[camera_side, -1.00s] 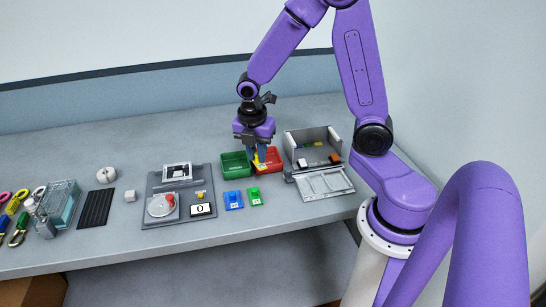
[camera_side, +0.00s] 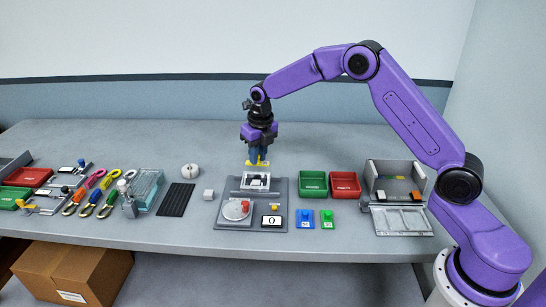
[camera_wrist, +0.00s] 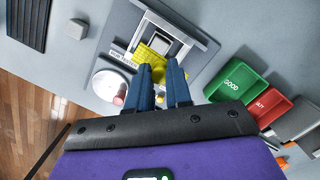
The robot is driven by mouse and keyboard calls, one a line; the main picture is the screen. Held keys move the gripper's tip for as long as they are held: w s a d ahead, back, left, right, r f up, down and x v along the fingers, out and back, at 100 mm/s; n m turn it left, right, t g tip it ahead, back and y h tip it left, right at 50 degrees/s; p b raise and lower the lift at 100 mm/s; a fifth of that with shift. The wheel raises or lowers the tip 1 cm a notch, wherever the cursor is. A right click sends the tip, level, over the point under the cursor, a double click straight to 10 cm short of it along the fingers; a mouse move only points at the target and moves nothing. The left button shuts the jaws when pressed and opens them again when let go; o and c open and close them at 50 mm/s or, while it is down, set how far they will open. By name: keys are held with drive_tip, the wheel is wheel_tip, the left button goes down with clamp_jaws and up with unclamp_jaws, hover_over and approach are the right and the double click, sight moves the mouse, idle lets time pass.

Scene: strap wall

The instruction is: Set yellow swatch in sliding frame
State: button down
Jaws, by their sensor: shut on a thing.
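The yellow swatch (camera_side: 258,163) is in my gripper (camera_side: 257,157), which is shut on it. In the side view both are just above and behind the sliding frame (camera_side: 256,182), a pale frame at the back of a grey station plate. In the wrist view the yellow swatch (camera_wrist: 155,50) lies ahead of the blue fingertips (camera_wrist: 160,68) and covers part of the frame (camera_wrist: 150,18). I cannot tell whether the swatch touches the frame.
The plate (camera_side: 278,212) also carries a round dial (camera_side: 236,211) with a red knob and a display reading 0 (camera_side: 271,221). Green (camera_side: 313,184) and red (camera_side: 345,184) bins stand to its right. Blue and green blocks sit in front of them. The table behind is clear.

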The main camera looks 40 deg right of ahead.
drive_tip(key=shift+w+a+f+n, duration=0.1)
drive_tip(key=shift+w+a+n, duration=0.1)
drive_tip(key=shift+w+n, duration=0.1)
drive_tip(key=shift+f, duration=3.1)
drive_tip(key=shift+f, duration=0.2)
drive_tip(key=c, duration=0.6)
unclamp_jaws()
drive_tip(key=shift+o, duration=0.2)
drive_tip(key=shift+r, duration=3.05)
drive_tip(key=shift+c, duration=0.3)
